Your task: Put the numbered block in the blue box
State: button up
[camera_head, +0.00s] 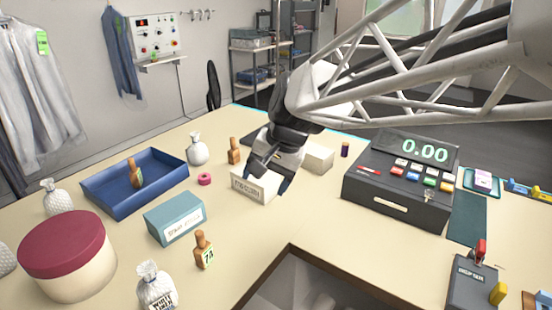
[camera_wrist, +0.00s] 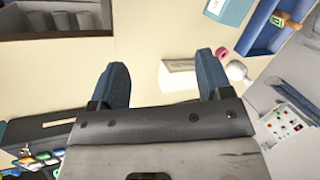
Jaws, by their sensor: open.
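A wooden bottle-shaped block (camera_head: 204,252) with a number on a pale label, perhaps "7A", stands near the front of the table. A similar wooden block (camera_head: 235,151) stands farther back; I cannot read any number on it. The open blue box (camera_head: 118,208) is at the left, with another wooden block (camera_head: 136,174) inside; the box also shows in the wrist view (camera_wrist: 262,42). My gripper (camera_head: 268,178) is open above the table, over or beside a cream labelled box (camera_head: 252,188). In the wrist view the space between my fingertips (camera_wrist: 162,72) shows part of that box, near the right finger.
A teal box (camera_head: 174,218) stands between the blue box and the numbered block. A cash register (camera_head: 400,180) stands right. A dark-edged opening (camera_head: 290,252) cuts the table front.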

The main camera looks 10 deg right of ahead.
jog(key=s+d+f+n+h, duration=0.2)
jog(key=s+d, duration=0.3)
jog(key=s, duration=0.3)
jog(key=s+d+f+n+t+h, duration=0.1)
jog(key=s+d+f+n+h, duration=0.1)
jog(key=s+d, duration=0.3)
jog(key=shift+s+d+n, duration=0.3)
jog(key=shift+s+d, duration=0.05)
jog(key=shift+s, duration=1.55)
